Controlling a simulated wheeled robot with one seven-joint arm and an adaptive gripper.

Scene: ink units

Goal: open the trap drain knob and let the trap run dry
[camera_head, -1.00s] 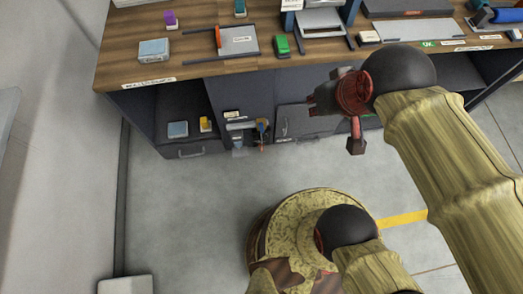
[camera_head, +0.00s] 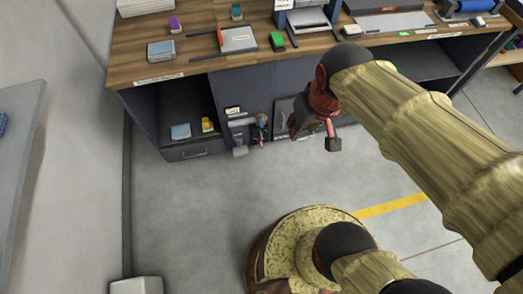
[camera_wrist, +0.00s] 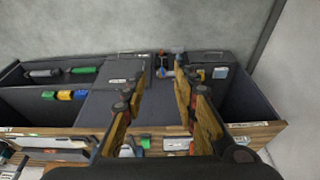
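The trap assembly (camera_head: 240,137) sits low in a recess of the bench front, with a pale body and a small cup below. A small blue and orange part (camera_head: 262,121), likely the drain knob, is at its right side. In the wrist view the knob area (camera_wrist: 163,66) appears small, beyond and between the fingertips. My gripper (camera_wrist: 160,76) is open and empty, its two fingers spread apart. The knob's exact position is too small to tell.
The wooden bench top (camera_head: 190,50) carries several tools and boxes. An open shelf left of the trap holds a blue box (camera_head: 180,131) and a yellow item (camera_head: 207,125). Floor in front is clear.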

